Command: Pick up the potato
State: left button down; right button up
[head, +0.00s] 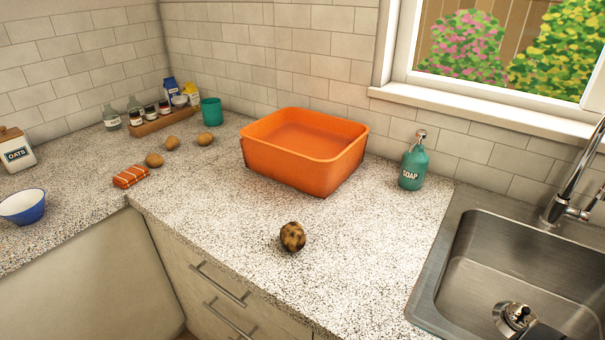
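A brown, dark-spotted potato (292,237) lies on the speckled counter (225,215) in the head view, in front of the orange bin and near the counter's front edge. Nothing touches it. Several smaller, plainer brown potato-like items, one of them here (204,139), lie farther back on the left. Neither of my grippers is in view, so I cannot see whether they are open or shut.
An orange bin (268,163) stands behind the potato. A teal soap bottle (412,165) stands right of it, and a steel sink (480,262) with a faucet (577,175) is at the right. A blue bowl (22,208) is at far left. Counter around the potato is clear.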

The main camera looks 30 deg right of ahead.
aim_at(293, 239)
jog(key=l+z, duration=0.1)
jog(key=z, duration=0.35)
jog(key=l+z, duration=0.1)
jog(key=z, duration=0.8)
jog(key=l+z, duration=0.15)
jog(key=z, duration=0.3)
jog(key=l+u, duration=0.2)
jog(key=u, duration=0.2)
jog(key=l+u, duration=0.25)
jog(key=u, duration=0.15)
jog(key=i, duration=0.05)
